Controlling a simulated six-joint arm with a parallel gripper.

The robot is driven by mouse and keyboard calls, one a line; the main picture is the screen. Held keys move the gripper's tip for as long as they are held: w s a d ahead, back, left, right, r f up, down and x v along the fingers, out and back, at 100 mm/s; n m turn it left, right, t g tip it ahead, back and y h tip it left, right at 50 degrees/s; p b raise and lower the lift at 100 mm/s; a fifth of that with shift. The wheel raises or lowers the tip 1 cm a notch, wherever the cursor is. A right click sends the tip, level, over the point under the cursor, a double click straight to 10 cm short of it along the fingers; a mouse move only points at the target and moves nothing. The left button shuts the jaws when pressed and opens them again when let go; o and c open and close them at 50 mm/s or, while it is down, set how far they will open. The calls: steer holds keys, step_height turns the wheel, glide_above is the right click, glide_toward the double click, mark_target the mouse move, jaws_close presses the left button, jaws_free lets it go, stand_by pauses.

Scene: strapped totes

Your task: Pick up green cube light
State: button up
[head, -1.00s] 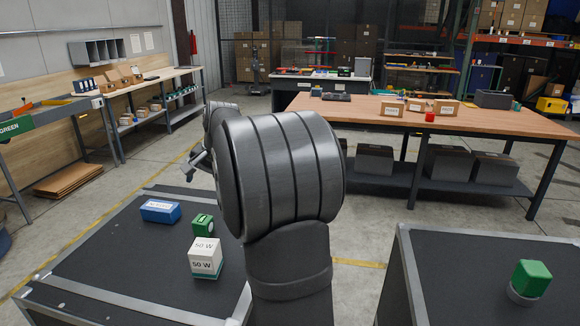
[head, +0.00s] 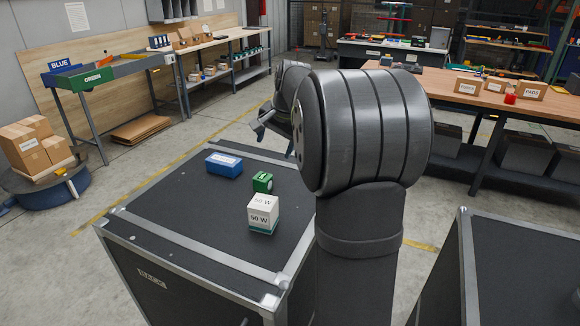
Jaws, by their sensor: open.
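A small green cube (head: 262,182) with a white marking sits on the dark top of a metal-edged tote (head: 170,228). A white block (head: 263,215) marked "50 W", with a green band at its base, stands just in front of it. A blue box (head: 224,165) with a white label lies behind and to the left. My gripper (head: 260,122) shows small and partly hidden by my arm. It is beyond the tote's far side, apart from the cube, open with nothing seen in it.
A second tote (head: 462,265) stands at the right, cut off by the frame. A wooden workbench (head: 450,86) with boxes is behind it. Boxes sit on a round blue base (head: 55,205) at the left. The near and left parts of the first tote's top are clear.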

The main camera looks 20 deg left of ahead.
steer(key=n, duration=0.1)
steer(key=n+g+h, duration=0.2)
steer(key=n+h, duration=0.2)
steer(key=n, duration=1.3)
glide_above(263, 176)
step_height(263, 176, down, 12)
steer(key=shift+s+a+f, duration=0.1)
steer(key=shift+a+f, duration=0.05)
steer(key=shift+f, duration=0.1)
steer(key=f, duration=0.5)
steer(key=shift+d+f, duration=0.1)
steer(key=shift+d, duration=0.1)
steer(key=c, duration=1.2)
